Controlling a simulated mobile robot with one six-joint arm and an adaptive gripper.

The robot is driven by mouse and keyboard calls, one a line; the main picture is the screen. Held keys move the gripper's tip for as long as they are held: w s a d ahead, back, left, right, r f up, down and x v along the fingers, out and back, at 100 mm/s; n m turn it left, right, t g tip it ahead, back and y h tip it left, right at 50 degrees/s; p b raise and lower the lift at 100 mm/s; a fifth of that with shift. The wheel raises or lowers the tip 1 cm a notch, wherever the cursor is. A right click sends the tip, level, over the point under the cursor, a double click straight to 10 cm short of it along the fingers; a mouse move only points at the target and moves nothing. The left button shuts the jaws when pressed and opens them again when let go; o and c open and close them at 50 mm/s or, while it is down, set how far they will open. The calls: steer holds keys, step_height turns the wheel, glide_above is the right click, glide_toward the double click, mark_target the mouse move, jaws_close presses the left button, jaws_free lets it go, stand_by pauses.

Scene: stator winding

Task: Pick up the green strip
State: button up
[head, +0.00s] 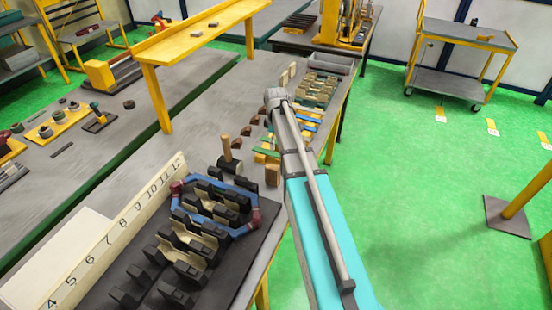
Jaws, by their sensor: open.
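A thin green strip (266,138) appears to lie among coloured strips on the grey bench, just left of my arm. It is small and partly covered by the arm, so its full length cannot be told. Blue strips (309,119) lie just right of the arm, with yellow pieces near them. My arm reaches up from the lower right and passes over this group, with its grey joint at the far end above the bench. My gripper's fingers cannot be made out; the arm hides that area.
A dark fixture with black blocks and a blue loop (238,183) stands at the front, beside a numbered ruler (125,222). A mallet (229,155) and brown blocks (246,131) stand left of the strips. A yellow raised shelf (195,32) crosses behind.

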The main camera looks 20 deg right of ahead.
mark_target(276, 154)
steer(key=shift+f, duration=0.1)
stand_by(0.3)
steer(key=shift+s+f+b, duration=0.1)
steer(key=shift+f+b, duration=2.45)
steer(key=shift+b, duration=0.05)
jaws_close()
